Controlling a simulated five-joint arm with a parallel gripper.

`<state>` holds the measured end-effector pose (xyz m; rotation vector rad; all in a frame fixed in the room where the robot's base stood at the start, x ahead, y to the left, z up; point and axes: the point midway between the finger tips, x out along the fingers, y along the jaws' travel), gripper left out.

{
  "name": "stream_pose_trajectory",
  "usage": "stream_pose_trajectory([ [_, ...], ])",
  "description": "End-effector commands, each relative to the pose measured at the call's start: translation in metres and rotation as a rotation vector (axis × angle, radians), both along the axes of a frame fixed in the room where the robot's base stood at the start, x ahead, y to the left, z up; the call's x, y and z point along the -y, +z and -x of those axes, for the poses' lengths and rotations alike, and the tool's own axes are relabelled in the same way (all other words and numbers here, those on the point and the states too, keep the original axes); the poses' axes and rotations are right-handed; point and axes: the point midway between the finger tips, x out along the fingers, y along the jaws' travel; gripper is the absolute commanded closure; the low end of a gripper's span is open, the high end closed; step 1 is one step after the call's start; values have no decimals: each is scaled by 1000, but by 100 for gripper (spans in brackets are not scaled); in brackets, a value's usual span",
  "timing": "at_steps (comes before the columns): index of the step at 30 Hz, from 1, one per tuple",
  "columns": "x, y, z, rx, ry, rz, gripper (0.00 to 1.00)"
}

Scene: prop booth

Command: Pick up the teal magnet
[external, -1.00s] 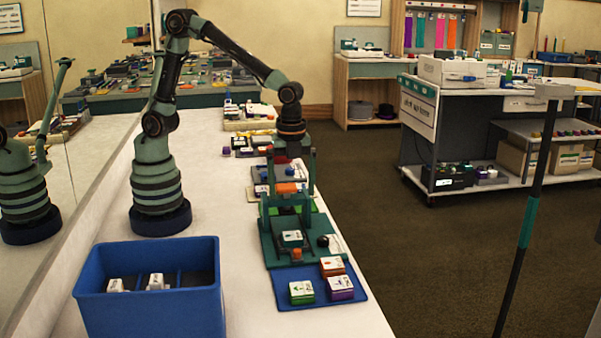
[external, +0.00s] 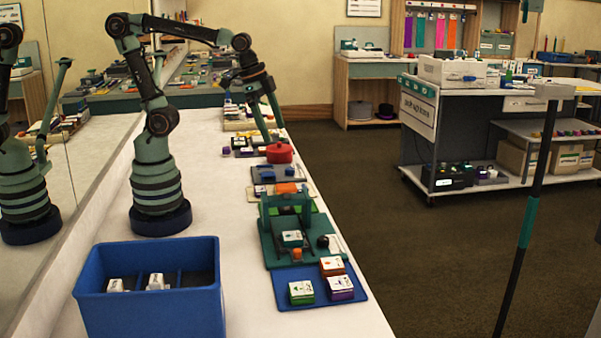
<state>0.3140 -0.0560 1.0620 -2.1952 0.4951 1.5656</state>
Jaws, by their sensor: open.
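A small teal block with a white labelled top (external: 291,239) sits on the green board (external: 270,257) in the external view; I take it for the teal magnet, but its label is too small to read. A green frame stands on the board just behind it. My gripper (external: 262,122) is open, well behind the teal block and raised over the far part of the table. It is apart from the block, and its fingertips are small and partly lost against the items behind.
A blue tray (external: 356,303) holds green, orange and purple blocks. A blue bin (external: 150,319) with two white-topped pieces stands at front left. Bare white table (external: 240,260) lies left of the board.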

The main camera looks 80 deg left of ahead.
Motion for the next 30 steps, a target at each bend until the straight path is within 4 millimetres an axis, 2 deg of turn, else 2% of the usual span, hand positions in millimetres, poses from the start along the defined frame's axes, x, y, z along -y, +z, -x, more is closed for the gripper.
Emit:
stream_pose_trajectory([
  [1, -14, 2, 6, 34, 103, 28, 0],
  [3, -28, 2, 14, 71, 231, 66, 0],
  [9, -52, 0, 27, 142, 467, 144, 0],
  [10, -53, 0, 28, 148, 484, 150, 3],
  [25, -56, -1, 29, 155, 514, 161, 3],
  [30, -45, -3, 22, 120, 415, 127, 3],
])
